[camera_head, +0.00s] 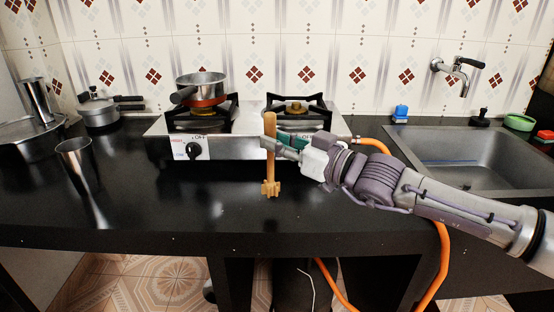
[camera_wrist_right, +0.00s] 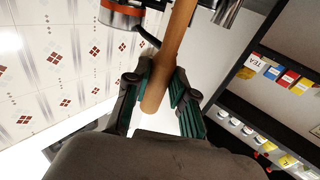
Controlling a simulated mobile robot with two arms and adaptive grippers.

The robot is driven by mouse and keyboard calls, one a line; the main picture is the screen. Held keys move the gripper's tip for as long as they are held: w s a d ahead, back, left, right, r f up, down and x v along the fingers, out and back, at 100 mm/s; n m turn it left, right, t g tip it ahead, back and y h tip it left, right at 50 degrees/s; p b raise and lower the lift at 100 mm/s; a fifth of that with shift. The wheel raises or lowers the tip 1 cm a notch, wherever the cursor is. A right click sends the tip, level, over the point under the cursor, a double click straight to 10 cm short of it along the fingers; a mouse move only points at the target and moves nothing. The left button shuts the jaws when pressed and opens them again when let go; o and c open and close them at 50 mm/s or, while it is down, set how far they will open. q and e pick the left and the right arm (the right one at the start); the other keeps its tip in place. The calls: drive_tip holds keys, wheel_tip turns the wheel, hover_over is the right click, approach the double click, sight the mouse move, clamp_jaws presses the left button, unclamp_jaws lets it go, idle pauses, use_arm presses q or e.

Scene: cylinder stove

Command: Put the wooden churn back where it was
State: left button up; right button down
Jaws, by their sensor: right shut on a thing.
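The wooden churn (camera_head: 271,165) stands upright in the head view, its notched head (camera_head: 271,189) at the bottom, in front of the stove. My right gripper (camera_head: 272,146) is shut on the churn's handle, coming in from the right. In the right wrist view the wooden handle (camera_wrist_right: 168,60) runs between the green-padded fingers (camera_wrist_right: 160,88). I cannot tell whether the churn's head touches the black counter or hangs just above it. My left gripper is not in view.
The two-burner stove (camera_head: 240,148) carries a saucepan (camera_head: 201,88) on its left burner. A steel cup (camera_head: 75,158), a pressure cooker (camera_head: 99,110) and a large pot (camera_head: 28,135) stand at left. The sink (camera_head: 470,155) is at right. The front left counter (camera_head: 170,205) is clear.

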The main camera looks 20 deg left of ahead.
sight(277, 185)
drive_tip(key=shift+w+a+f, duration=0.1)
drive_tip(key=shift+f, duration=0.45)
wheel_tip(277, 185, down, 2)
drive_tip(key=shift+f, duration=0.55)
drive_tip(key=shift+f+b, duration=0.15)
drive_tip(key=shift+b, duration=0.2)
drive_tip(key=c, duration=1)
unclamp_jaws()
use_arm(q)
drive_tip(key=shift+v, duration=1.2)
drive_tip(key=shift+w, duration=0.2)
